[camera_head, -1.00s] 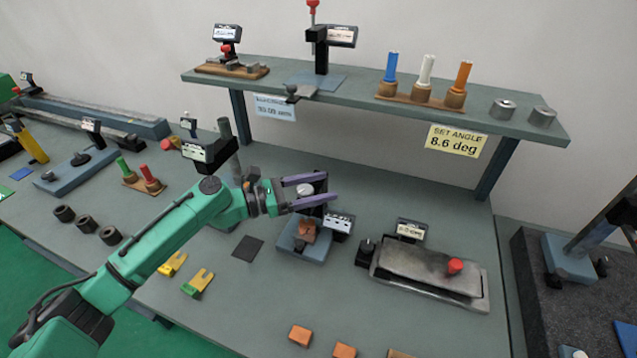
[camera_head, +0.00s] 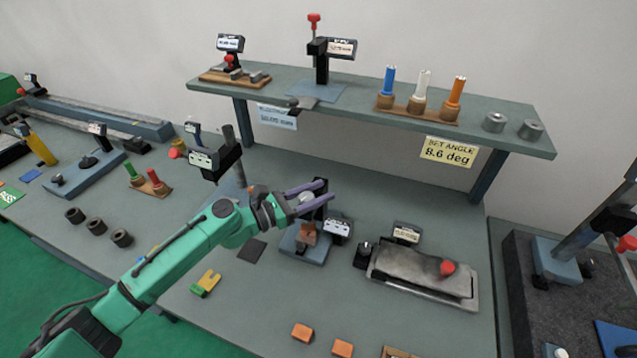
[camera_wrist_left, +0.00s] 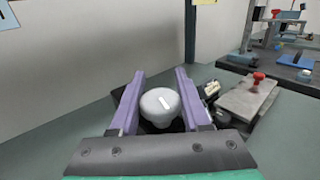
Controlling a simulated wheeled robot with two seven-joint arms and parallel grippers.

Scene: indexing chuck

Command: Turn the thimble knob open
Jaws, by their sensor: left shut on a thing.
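The thimble knob (camera_wrist_left: 160,104) is a pale grey round knob with a white mark on its face. It shows small and partly covered in the head view (camera_head: 305,198). It sits on a small device with a blue base (camera_head: 312,252), a brown block (camera_head: 308,233) and a display (camera_head: 338,228). My left gripper (camera_head: 323,192) has its purple fingers on either side of the knob, shut on it; in the wrist view the fingers flank it too. The device behind the knob is mostly hidden there. My right gripper is out of view.
A sine-plate-like grey block with a red knob (camera_head: 447,268) lies to the right. A tall black display stand (camera_head: 215,160) stands close behind my left arm. A shelf (camera_head: 370,105) with gauges runs above the bench. Orange blocks (camera_head: 302,333) lie at the front.

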